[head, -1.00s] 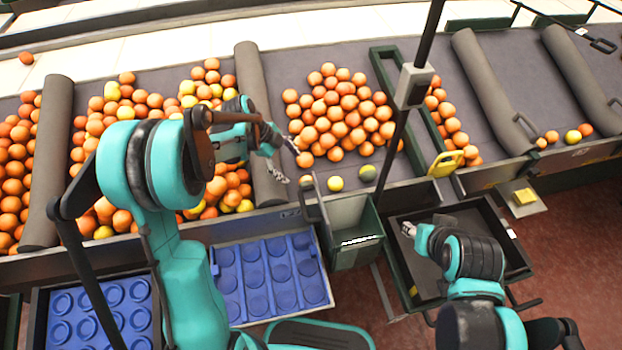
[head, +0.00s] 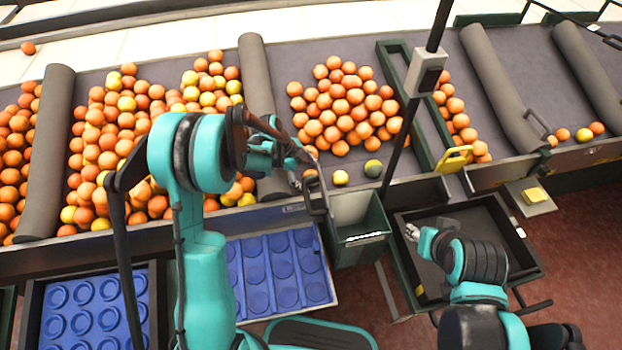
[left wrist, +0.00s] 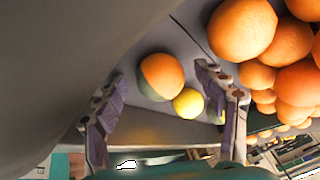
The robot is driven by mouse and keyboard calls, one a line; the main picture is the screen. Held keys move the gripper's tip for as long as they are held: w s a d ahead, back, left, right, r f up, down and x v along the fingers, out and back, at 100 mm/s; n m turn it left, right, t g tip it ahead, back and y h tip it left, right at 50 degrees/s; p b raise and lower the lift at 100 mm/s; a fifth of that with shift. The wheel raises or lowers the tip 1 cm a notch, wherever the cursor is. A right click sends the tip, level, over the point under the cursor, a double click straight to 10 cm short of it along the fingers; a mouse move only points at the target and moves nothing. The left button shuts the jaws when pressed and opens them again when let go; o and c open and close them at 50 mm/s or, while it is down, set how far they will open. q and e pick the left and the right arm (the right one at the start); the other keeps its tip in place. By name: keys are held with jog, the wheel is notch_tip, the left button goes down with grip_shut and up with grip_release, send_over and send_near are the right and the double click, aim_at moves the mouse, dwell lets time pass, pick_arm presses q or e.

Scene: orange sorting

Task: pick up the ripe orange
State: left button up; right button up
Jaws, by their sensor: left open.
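My left gripper (head: 312,182) is open at the front left of the middle pile of oranges (head: 342,105). In the left wrist view, a single orange (left wrist: 161,75), with a greyish-green patch low on its side, lies between the spread fingers (left wrist: 162,84), apparently untouched. This orange (head: 311,173) is partly hidden by the gripper in the head view.
A grey roller divider (head: 259,100) stands left of the gripper, and the pile is close on the right. A green bin (head: 361,238) hangs at the front edge. Blue trays (head: 270,275) lie below. A black post (head: 398,140) rises right of the pile.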

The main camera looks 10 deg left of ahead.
aim_at(309, 173)
pick_arm(q)
jog(key=c, duration=1.3)
notch_tip(309, 173, up, 10)
jog(key=p, duration=0.3)
jog(key=shift+p, duration=0.4)
